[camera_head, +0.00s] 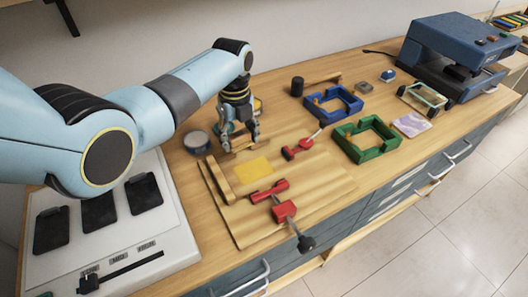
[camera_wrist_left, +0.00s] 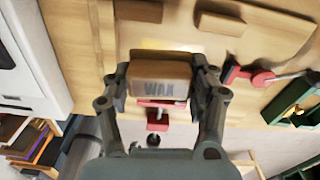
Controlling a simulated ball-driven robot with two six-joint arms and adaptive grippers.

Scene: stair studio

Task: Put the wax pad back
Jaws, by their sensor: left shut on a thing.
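The wax pad is a tan block marked "WAX" (camera_wrist_left: 160,88), seen in the left wrist view. My left gripper (camera_head: 240,144) is shut on it; in the wrist view its two fingers (camera_wrist_left: 161,76) press on the block's two ends. In the head view the fingers point down over the back part of a wooden board (camera_head: 315,178), and the pad is mostly hidden among them. I cannot tell whether the pad touches the board. A flat yellow square (camera_head: 253,170) lies on the board just in front of the gripper. My right gripper is not in view.
Red clamps (camera_head: 284,211) (camera_head: 300,147) are on the board. A round tin (camera_head: 196,142) stands left of the gripper. A blue frame (camera_head: 333,103), a green frame (camera_head: 367,140) and a dark cylinder (camera_head: 297,87) are to the right. A white-grey station (camera_head: 170,225) fills the left end.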

